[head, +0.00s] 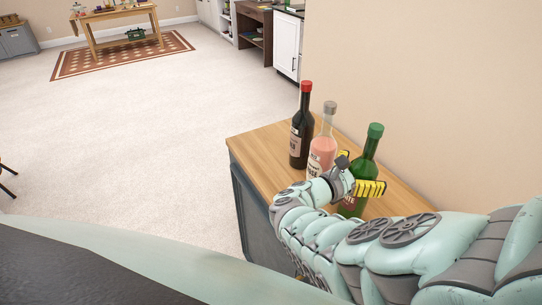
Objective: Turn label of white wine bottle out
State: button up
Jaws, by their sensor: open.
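A green bottle with a green cap (369,152) stands upright at the near end of a row of three on the wood-topped cabinet. I take it to be the white wine. Part of a label with red lettering shows low on its left side; my gripper covers much of its body. My gripper (362,174) is open at the green bottle, with a dark finger at its left and a yellow-striped finger across its lower right. I cannot tell whether either finger touches the glass.
A pink bottle with a grey cap (322,150) stands close behind, left of the green one. A dark bottle with a red cap (301,130) stands farther back. The wooden cabinet top (262,150) is bare at the left. A beige wall (430,100) rises along the right.

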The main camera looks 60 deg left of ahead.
jog(key=shift+s, duration=0.1)
jog(key=s+a+p, duration=0.1)
jog(key=s, duration=1.1)
dwell(0.4)
jog(key=shift+a, duration=0.1)
